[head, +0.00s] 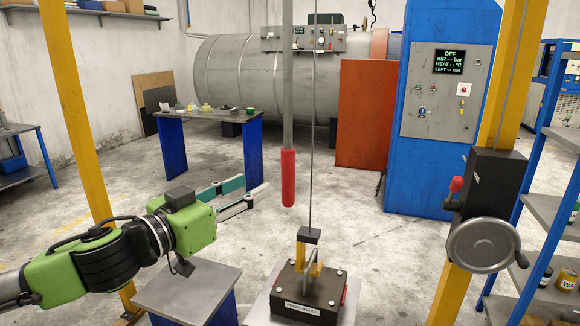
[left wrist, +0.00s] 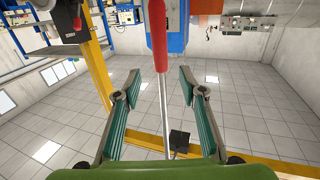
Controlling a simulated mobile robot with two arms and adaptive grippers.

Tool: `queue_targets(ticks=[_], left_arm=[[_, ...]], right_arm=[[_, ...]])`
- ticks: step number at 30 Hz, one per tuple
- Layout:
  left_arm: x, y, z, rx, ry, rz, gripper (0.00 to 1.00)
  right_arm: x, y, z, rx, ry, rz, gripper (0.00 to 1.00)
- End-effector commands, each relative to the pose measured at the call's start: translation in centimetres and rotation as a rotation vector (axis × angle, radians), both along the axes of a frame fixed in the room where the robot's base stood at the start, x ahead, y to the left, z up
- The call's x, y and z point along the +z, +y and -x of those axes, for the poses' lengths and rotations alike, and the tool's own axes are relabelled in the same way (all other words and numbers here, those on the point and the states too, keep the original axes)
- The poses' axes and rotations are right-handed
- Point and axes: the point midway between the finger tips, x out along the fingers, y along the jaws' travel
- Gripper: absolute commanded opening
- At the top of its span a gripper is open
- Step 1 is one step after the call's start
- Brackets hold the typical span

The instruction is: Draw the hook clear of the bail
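A dark hook block (head: 309,236) hangs on a thin cable above a black labelled mould box (head: 304,291). Yellow metal (head: 300,256) stands between block and box; hook and bail are too small to tell apart, so I cannot tell whether they touch. A rod with a red grip (head: 288,178) hangs left of the cable. My left gripper (head: 262,195) is open and empty, left of the red grip and apart from it. In the left wrist view, the red grip (left wrist: 157,40) shows between the open fingers (left wrist: 154,95). My right gripper is not in view.
A grey-topped stand (head: 188,288) is below my left arm. A black box with a handwheel (head: 481,245) and red knob sits on the right yellow post (head: 505,85). A blue control tower (head: 440,180) and a table (head: 208,113) stand behind. Open floor lies between.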

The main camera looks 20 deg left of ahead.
Motion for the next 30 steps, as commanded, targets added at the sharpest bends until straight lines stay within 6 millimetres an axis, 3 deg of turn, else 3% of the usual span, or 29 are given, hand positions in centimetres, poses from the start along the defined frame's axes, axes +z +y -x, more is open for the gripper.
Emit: queue_targets(ticks=[5, 12, 21, 30], left_arm=[[0.6, -0.8, -2.0, -0.003, 0.000, 0.005, 0.38], [0.7, -2.4, -6.3, -0.001, -0.002, 0.003, 0.38], [0.3, -4.1, -11.2, 0.000, -0.001, -0.001, 0.38], [0.0, -4.6, -12.6, -0.001, -0.001, -0.003, 0.38]], right_arm=[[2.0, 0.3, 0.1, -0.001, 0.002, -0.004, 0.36], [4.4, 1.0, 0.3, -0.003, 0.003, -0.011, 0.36], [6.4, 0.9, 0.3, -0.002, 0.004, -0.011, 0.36], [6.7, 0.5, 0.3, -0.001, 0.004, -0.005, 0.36]])
